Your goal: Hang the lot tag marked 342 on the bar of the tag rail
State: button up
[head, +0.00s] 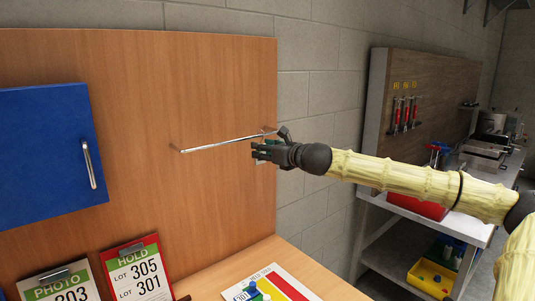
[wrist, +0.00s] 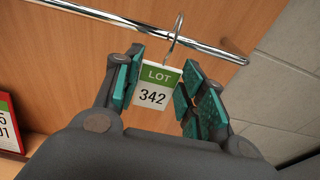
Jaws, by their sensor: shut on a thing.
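The lot tag marked 342 (wrist: 152,96) is a white card with a green LOT band and a wire hook at its top. My gripper (wrist: 160,82) is shut on it, with teal pads on either side of the card. The tag rail's metal bar (wrist: 130,28) runs across the top of the wrist view. The hook crosses the bar there, its curved top just above it; I cannot tell whether it is over the bar or only in front. In the head view my gripper (head: 264,151) is at the right end of the bar (head: 220,144), hiding most of the tag.
A blue cabinet door (head: 45,150) with a metal handle is on the wooden panel to the left. PHOTO 303 and HOLD 305/301 boards (head: 138,275) stand below. A colour-striped sheet (head: 275,285) lies on the worktop. The panel around the bar is clear.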

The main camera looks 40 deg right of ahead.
jog(key=shift+w+f+b, duration=0.7)
jog(key=shift+w+b, duration=0.15)
jog(key=shift+b, duration=0.3)
jog(key=shift+f, duration=0.15)
jog(key=o, duration=0.9)
jog(key=shift+s, duration=0.1)
jog(key=s+d+r, duration=0.1)
jog(key=s, duration=1)
jog(key=shift+s+r, duration=0.2)
jog(key=shift+s, duration=0.1)
